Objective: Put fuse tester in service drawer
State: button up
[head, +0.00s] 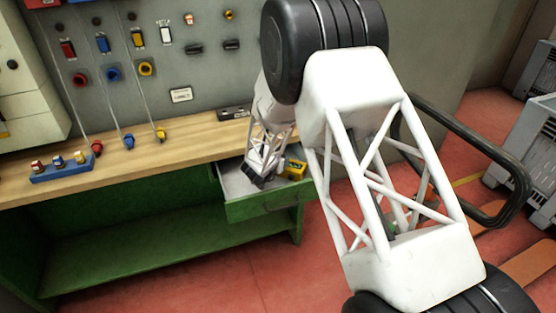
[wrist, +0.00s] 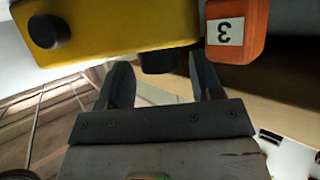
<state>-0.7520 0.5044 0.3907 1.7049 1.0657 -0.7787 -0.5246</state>
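The fuse tester appears to be the yellow box (head: 295,169) in the open green drawer (head: 262,207), at its right side in the head view. In the wrist view, the yellow body (wrist: 110,25) with a black knob fills the top left, with an orange block (wrist: 237,30) marked 3 at its right end. My gripper (head: 257,181) is low in the drawer, just left of the yellow box. In the wrist view my gripper's fingers (wrist: 165,82) stand apart with a gap between them. A dark part of the tester shows near the gap. Neither finger visibly grips it.
The drawer hangs under the wooden worktop (head: 190,143). A blue block (head: 62,172) with several coloured plugs stands on the left of the worktop. A dark box (head: 235,113) lies at the back, above the drawer. A panel (head: 210,75) with switches and cords rises behind.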

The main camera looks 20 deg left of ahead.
dwell(0.3)
jog(key=shift+r, duration=0.2)
jog(key=v, duration=0.7)
jog(key=shift+s, duration=0.2)
jog(key=shift+r, duration=0.15)
dwell(0.8)
